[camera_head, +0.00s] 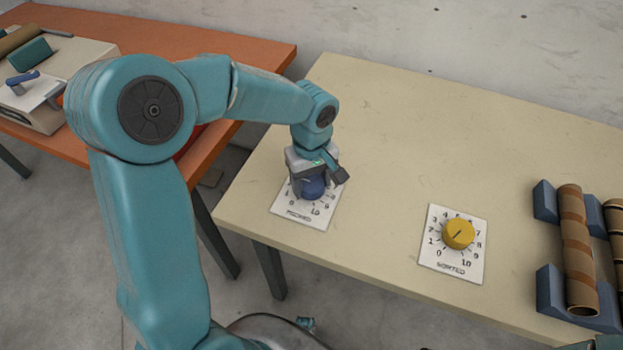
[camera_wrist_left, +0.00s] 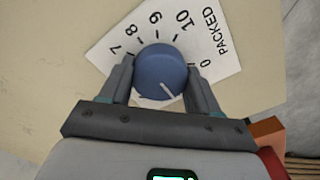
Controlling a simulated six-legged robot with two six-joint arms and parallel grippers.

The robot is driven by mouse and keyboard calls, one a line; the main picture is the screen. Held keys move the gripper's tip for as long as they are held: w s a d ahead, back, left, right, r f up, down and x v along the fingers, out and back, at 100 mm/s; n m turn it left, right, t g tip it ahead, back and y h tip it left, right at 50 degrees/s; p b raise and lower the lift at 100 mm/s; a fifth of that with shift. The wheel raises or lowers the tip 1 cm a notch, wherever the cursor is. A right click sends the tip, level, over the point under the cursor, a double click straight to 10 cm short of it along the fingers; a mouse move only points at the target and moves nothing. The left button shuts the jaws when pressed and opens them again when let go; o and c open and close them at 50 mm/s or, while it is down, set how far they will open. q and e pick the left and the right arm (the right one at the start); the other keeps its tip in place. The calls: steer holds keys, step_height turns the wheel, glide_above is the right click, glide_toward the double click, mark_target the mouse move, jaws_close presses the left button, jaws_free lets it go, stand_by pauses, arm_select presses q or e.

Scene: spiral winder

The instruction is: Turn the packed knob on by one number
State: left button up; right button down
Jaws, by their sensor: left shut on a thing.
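The blue packed knob (camera_head: 313,187) sits on a white dial card marked PACKED (camera_head: 290,209) near the table's left end. My left gripper (camera_head: 318,178) comes down over it and hides much of the dial. In the left wrist view, the left gripper (camera_wrist_left: 158,77) has one finger on each side of the blue knob (camera_wrist_left: 160,70) and is shut on it. The knob's white line points to the lower right there, toward numbers hidden by the gripper. On the card (camera_wrist_left: 215,50), 7, 8, 9, 10 and 0 show.
A yellow knob (camera_head: 458,233) on a card marked SORTED (camera_head: 450,267) sits to the right. Brown cardboard tubes (camera_head: 576,240) rest in blue holders (camera_head: 549,290) at the far right. An orange table (camera_head: 240,48) stands at the left. The cream table (camera_head: 420,130) is bare behind the dials.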

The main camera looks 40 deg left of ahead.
mark_target(311, 183)
arm_select(q)
steer(key=shift+m+p, duration=0.3)
steer(key=shift+m, duration=2.5)
steer(key=o, duration=1.1)
steer(key=shift+c, duration=0.2)
steer(key=shift+r, duration=0.1)
step_height(311, 183, up, 16)
steer(key=p, duration=0.3)
steer(key=shift+s, duration=0.15)
